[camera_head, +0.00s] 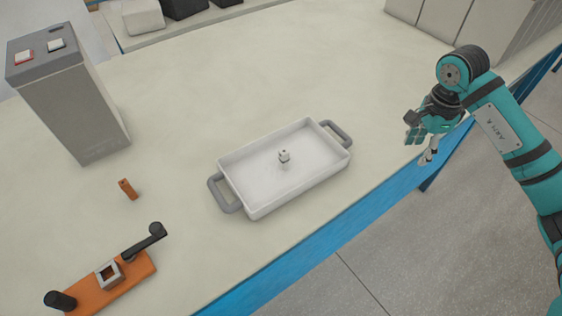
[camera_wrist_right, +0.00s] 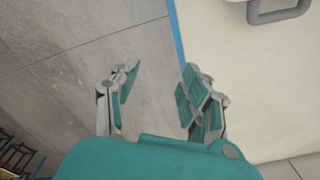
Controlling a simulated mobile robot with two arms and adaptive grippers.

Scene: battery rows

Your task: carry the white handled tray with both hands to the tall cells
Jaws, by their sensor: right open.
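The white tray (camera_head: 247,205) lies on the pale table in the middle of the head view, with one grey handle at its left end (camera_head: 226,195) and one at its right end (camera_head: 336,133). A small light-coloured piece (camera_head: 284,156) stands inside the tray. My right gripper (camera_head: 421,142) is open and empty, right of the tray at the table's edge, apart from the handle. In the right wrist view its spread fingers (camera_wrist_right: 158,95) show over the floor, with a grey handle (camera_wrist_right: 280,12) at the top right. My left gripper is not in view.
A tall grey cell (camera_head: 75,105) with red and dark terminals stands at the left. An orange block (camera_head: 127,189) and an orange fixture with a black lever (camera_head: 125,285) lie at lower left. Several pale boxes (camera_head: 430,15) stand at the back right. Table around the tray is clear.

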